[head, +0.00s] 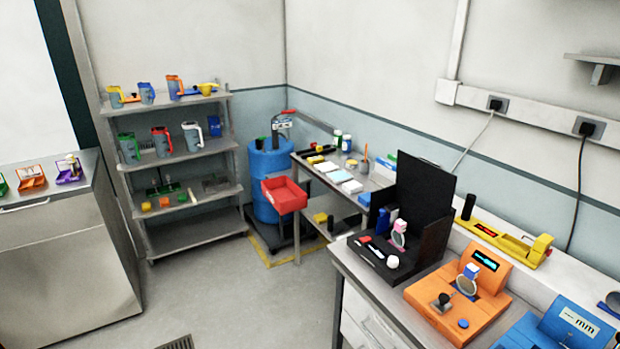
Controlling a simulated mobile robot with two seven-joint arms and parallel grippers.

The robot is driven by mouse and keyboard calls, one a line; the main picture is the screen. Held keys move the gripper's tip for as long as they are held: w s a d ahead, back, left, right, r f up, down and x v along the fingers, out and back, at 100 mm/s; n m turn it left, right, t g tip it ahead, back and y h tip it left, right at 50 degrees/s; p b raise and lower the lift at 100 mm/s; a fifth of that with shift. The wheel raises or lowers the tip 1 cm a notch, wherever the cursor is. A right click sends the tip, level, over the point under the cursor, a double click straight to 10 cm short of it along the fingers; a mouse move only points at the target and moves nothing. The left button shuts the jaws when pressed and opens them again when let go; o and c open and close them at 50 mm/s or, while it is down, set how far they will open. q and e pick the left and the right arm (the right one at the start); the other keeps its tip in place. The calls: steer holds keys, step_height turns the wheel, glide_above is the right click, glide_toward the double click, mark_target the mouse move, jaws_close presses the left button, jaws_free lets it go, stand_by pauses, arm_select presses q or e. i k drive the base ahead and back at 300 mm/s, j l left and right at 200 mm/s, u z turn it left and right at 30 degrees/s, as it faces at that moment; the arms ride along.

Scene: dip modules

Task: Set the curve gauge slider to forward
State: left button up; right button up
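No part in view is clearly marked as the curve gauge or its slider, so I cannot tell which device it is. An orange instrument (483,287) with a small lit display, a round lens, a black knob and a blue button stands on the right bench. A blue instrument (575,325) with an "mm" label is beside it, cut off by the right and bottom edges. A long yellow device (497,238) with a dark display lies on the ledge behind. An open black case (423,212) stands left of the orange instrument. Neither of my grippers shows.
A grey shelf rack (186,159) holds jugs at the back left. A blue drum (266,168) stands in the corner, with a red bin (285,195) in front. A metal cabinet (60,250) is at the left. The floor (220,295) between cabinet and bench is open.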

mark_target(440, 305)
steer(key=z, duration=1.3)
